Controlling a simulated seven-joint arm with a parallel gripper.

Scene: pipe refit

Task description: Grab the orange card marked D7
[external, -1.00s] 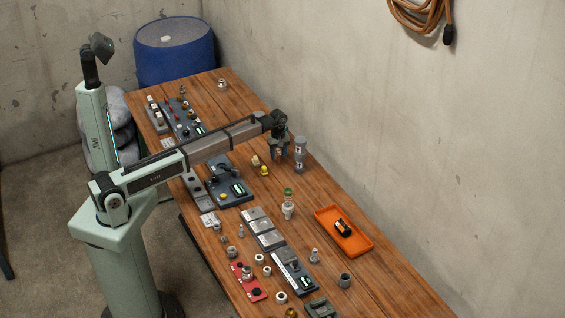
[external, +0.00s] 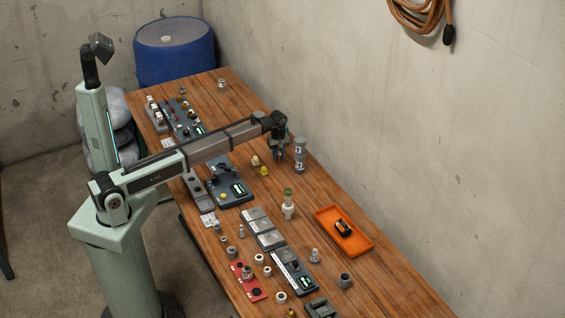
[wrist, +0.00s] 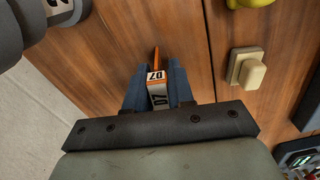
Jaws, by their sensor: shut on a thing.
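The orange card marked D7 (wrist: 156,75) shows in the wrist view between the two fingers of my gripper (wrist: 155,88). It has an orange edge and a white label with D7 printed on it. My gripper is shut on it. In the external view my gripper (external: 278,155) points down over the far part of the table, just left of a stack of grey cylinders. The card cannot be made out there. I cannot tell whether the card touches the table.
Grey labelled cylinders (external: 299,155) stand close to the right of my gripper. A cream block (wrist: 246,68) and a yellow-based piece (external: 264,170) are near. An orange tray (external: 361,244) holds a dark object. Panels and fittings crowd the left side of the table.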

